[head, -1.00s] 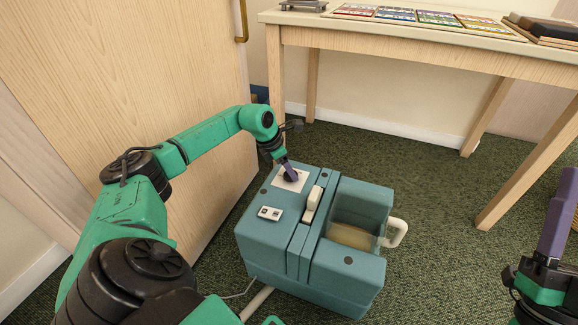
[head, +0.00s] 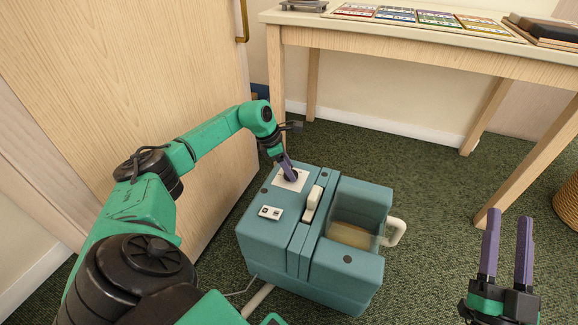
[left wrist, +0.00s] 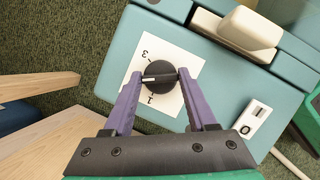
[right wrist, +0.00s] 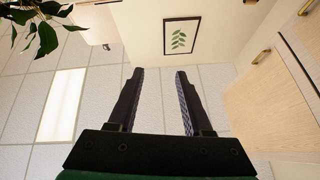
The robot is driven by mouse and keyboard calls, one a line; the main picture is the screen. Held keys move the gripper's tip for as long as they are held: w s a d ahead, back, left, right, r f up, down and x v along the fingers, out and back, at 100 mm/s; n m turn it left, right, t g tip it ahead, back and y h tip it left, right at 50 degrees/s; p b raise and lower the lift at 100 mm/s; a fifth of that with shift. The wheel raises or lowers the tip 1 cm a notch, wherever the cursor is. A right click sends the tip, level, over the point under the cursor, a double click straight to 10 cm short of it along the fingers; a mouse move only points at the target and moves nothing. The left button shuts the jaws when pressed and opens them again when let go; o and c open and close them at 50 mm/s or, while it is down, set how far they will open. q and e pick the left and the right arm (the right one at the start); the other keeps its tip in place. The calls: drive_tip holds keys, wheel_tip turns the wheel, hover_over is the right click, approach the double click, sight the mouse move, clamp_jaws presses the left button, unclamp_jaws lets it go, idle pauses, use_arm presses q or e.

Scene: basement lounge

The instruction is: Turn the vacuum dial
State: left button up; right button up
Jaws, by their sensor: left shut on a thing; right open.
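The vacuum (head: 262,240) is a teal box-shaped machine standing on the carpet in the head view. In the left wrist view its black round dial (left wrist: 159,78) sits on a white label (left wrist: 185,62) with the numbers 1 and 3 visible. The dial's white pointer mark faces left, between 1 and 3. My left gripper (head: 289,172) reaches down onto the dial; its purple fingers (left wrist: 158,80) are shut on the dial from both sides. My right gripper (head: 507,225) is open and empty at the lower right, fingers pointing up.
A cream switch (head: 313,200) and a small white panel (head: 270,213) are on the vacuum's top. A white handle (head: 397,232) sticks out on its right. A wooden door (head: 120,80) is at left, a table (head: 410,40) behind.

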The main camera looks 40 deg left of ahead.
use_arm(q)
drive_tip(key=o, duration=1.4)
drive_tip(key=shift+c, duration=0.2)
drive_tip(key=shift+r, duration=0.1)
drive_tip(key=shift+s+r, duration=0.1)
drive_tip(key=shift+r, duration=0.05)
drive_tip(key=shift+p+v, duration=0.45)
drive_tip(key=shift+v, duration=0.35)
drive_tip(key=shift+p+v, duration=0.45)
drive_tip(key=shift+v, duration=0.7)
use_arm(e)
drive_tip(key=s+a+f+m+g+h, duration=0.1)
drive_tip(key=s+f+g, duration=0.15)
drive_tip(key=f, duration=0.55)
drive_tip(key=s+a+f+g+h, duration=0.1)
drive_tip(key=f+g, duration=0.2)
drive_tip(key=f, duration=0.6)
use_arm(q)
drive_tip(key=p+v, duration=0.2)
drive_tip(key=v, duration=0.2)
wheel_tip(320, 180, up, 6)
drive_tip(key=p, duration=0.1)
hover_over(284, 175)
drive_tip(key=s+a, duration=0.3)
drive_tip(key=shift+f, duration=0.2)
use_arm(e)
drive_tip(key=s+f+g, duration=0.5)
drive_tip(key=s+f, duration=0.4)
drive_tip(key=f, duration=0.1)
drive_tip(key=shift+a+f, duration=0.25)
